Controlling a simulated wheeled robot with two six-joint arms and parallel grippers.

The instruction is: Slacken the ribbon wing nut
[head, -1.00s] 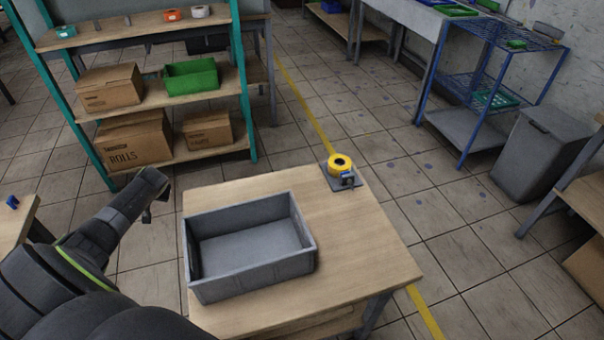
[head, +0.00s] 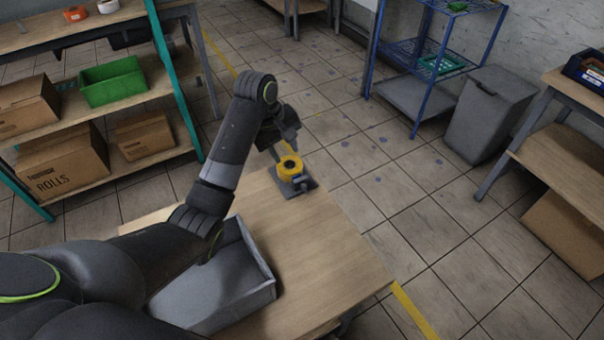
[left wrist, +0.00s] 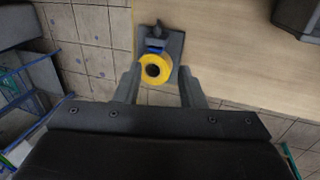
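The yellow ribbon spool (head: 290,167) sits on a dark base plate (head: 308,186) at the far corner of the wooden table. It also shows in the left wrist view (left wrist: 163,69), with the dark wing nut (left wrist: 157,31) and a bit of blue beside it on the plate. My left gripper (head: 287,138) hangs above and behind the spool in the head view. In the left wrist view its two fingers (left wrist: 158,88) are apart, with the spool showing beyond the gap and nothing held. My right gripper is in neither view.
A grey open bin (head: 262,290) stands on the wooden table (head: 325,250), partly hidden by my left arm. The tabletop right of the bin is clear. A shelf with cartons and a green crate (head: 112,82) stands at left. A grey waste bin (head: 487,115) stands at right.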

